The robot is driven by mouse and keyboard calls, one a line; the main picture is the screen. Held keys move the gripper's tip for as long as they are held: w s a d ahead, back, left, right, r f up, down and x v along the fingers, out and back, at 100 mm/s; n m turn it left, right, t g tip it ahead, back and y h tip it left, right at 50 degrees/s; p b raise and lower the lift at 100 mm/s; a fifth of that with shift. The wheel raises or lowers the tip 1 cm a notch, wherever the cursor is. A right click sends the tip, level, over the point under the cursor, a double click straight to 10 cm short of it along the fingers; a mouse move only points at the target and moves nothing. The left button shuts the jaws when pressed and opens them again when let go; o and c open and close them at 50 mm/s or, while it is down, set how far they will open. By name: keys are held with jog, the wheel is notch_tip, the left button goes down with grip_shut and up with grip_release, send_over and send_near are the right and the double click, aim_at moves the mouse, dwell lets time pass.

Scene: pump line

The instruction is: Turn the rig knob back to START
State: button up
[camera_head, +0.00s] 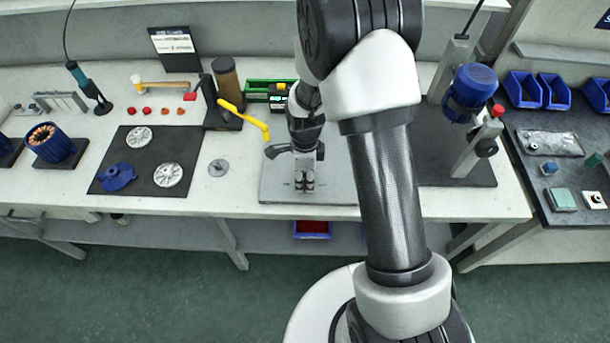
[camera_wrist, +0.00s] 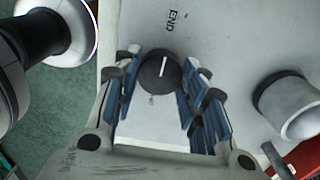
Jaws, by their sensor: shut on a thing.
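The rig knob (camera_wrist: 157,74) is round and black with a white pointer line. In the wrist view it sits between the blue-padded fingers of my gripper (camera_wrist: 160,88), which is shut on it. The pointer line points up the picture, roughly toward the printed word END (camera_wrist: 174,20). No START mark can be read. In the head view my gripper (camera_head: 304,181) is low over the light grey plate (camera_head: 275,191) at the front of the bench, and the knob cannot be made out there.
A yellow-handled lever (camera_head: 245,119) stands just left of my gripper. A green-lit display (camera_head: 278,98) is behind it. A dark mat (camera_head: 130,150) with a blue part and metal discs lies left. A blue motor (camera_head: 470,90) stands right. A white rounded part (camera_wrist: 290,106) is close by.

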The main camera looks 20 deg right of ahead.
jog(key=shift+c, duration=1.3)
